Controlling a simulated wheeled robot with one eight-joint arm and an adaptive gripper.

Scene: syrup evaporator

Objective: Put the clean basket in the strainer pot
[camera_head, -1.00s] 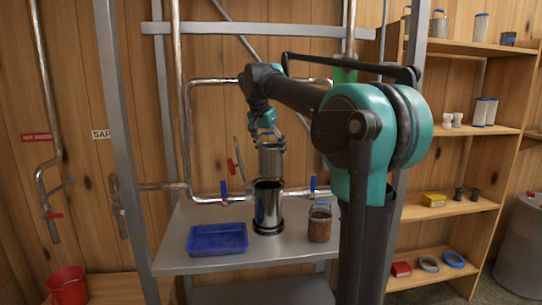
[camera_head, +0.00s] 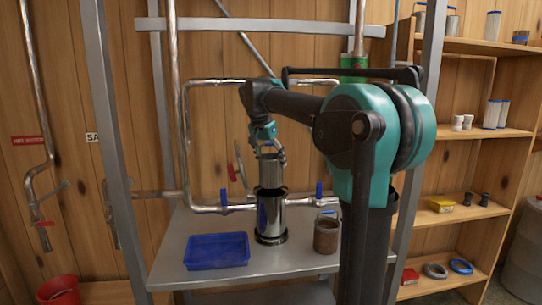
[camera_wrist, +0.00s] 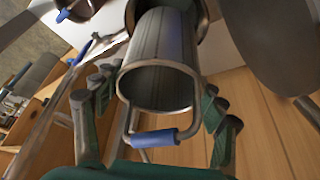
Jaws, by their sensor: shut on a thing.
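The clean basket (camera_head: 270,172) is a grey metal cylinder, upright, hanging below my gripper (camera_head: 268,145). In the wrist view the basket (camera_wrist: 158,78) shows its open top and a wire handle with a blue grip (camera_wrist: 153,138). My gripper (camera_wrist: 157,103) has its fingers on both sides of the basket top and is shut on it. The strainer pot (camera_head: 271,215) is a shiny metal cylinder standing on the steel table. The basket's lower end is at the pot's mouth. I cannot tell how far inside it is.
A blue tray (camera_head: 217,251) lies left of the pot on the table (camera_head: 180,240). A brown-coated container (camera_head: 326,237) with a blue handle stands close on the right. Pipes with blue-handled valves (camera_head: 223,197) run behind the pot. A frame post (camera_head: 112,150) stands at the left.

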